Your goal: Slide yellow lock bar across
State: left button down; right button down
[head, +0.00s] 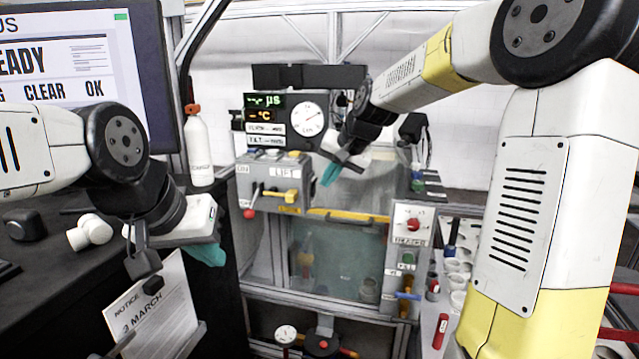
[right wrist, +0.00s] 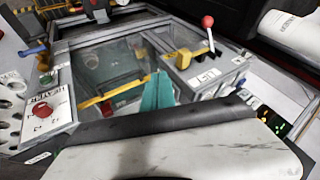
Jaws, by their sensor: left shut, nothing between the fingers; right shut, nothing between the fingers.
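The yellow lock bar (head: 283,195) is a short yellow piece on the front of the grey LIFT box (head: 300,172), beside a lever with a red knob (head: 249,213). In the right wrist view the lock bar (right wrist: 183,59) and the red knob (right wrist: 207,21) also show. My right gripper (head: 331,174), with teal fingertips, is shut and empty, at the right of the LIFT box in the picture and apart from the lock bar. Its shut fingers show in the right wrist view (right wrist: 157,93). My left gripper (head: 208,254) is shut and empty, at the lower left of the box.
A long yellow strip (head: 348,215) runs along the top of the glass window (head: 340,260). A heater panel (head: 408,225) with a red knob stands right of it. A white bottle (head: 199,150) and a monitor (head: 75,60) are at the left.

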aim_at(292, 196)
jog(key=shift+w+a+f, duration=0.9)
jog(key=shift+a+f, duration=0.2)
jog(key=shift+f, duration=0.05)
jog(key=shift+w+a+f, duration=0.95)
jog(key=shift+a+f, duration=0.2)
jog(key=shift+f, duration=0.05)
jog(key=shift+w+a+f, duration=0.9)
jog(key=shift+a+f, duration=0.2)
jog(key=shift+f, duration=0.05)
jog(key=shift+a, duration=0.1)
jog(key=shift+w+a, duration=0.2)
jog(key=shift+a, duration=0.5)
jog(key=shift+w+a, duration=0.25)
jog(key=shift+a, duration=0.5)
jog(key=shift+w+a, duration=0.2)
jog(key=shift+a, duration=0.5)
